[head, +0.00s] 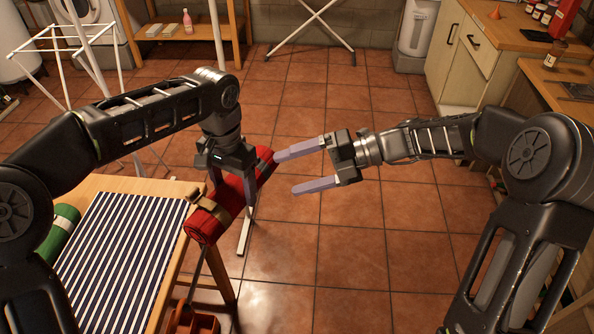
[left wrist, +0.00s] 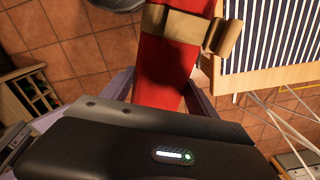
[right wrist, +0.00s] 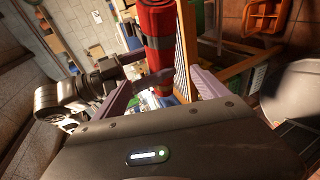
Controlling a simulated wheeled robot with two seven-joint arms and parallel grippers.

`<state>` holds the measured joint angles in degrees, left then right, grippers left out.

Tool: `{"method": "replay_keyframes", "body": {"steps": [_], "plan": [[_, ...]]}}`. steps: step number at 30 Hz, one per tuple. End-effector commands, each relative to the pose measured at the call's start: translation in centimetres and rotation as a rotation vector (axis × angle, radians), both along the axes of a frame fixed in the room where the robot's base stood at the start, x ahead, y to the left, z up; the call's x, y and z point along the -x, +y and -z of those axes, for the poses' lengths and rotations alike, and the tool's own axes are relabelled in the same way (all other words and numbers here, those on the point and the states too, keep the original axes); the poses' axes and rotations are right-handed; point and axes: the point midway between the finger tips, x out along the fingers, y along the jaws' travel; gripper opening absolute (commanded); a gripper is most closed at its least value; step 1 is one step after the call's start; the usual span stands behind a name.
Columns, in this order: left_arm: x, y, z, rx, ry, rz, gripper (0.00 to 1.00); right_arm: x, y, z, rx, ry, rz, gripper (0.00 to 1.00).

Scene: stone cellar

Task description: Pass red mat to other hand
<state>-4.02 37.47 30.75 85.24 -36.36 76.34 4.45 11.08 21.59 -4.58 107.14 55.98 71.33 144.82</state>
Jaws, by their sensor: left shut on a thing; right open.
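In the right wrist view the mat (right wrist: 158,30) appears beyond and between the open fingers. I cannot tell whether the upper finger touches it.
A wooden table (head: 120,185) with a striped cloth (head: 125,250) and a green roll (head: 60,232) stands at the left. An orange-red crate (head: 195,322) is low below the table's right edge. A white folding rack (head: 65,55) stands behind. The tiled floor in the middle is clear.

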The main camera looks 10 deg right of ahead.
Motion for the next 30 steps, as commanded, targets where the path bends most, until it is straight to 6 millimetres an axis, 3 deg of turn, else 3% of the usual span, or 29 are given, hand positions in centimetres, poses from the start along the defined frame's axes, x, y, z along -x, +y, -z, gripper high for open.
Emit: {"method": "replay_keyframes", "body": {"steps": [11, 30], "plan": [[0.0, 0.0, -0.1, 0.001, -0.002, 0.000, 0.02, -0.1, 0.9, 0.3, 0.000, -0.001, -0.003, 0.84], [0.0, 0.0, -0.1, 0.001, -0.002, 0.000, 0.02, -1.3, 10.3, 3.8, 0.001, -0.001, -0.003, 0.84]]}}
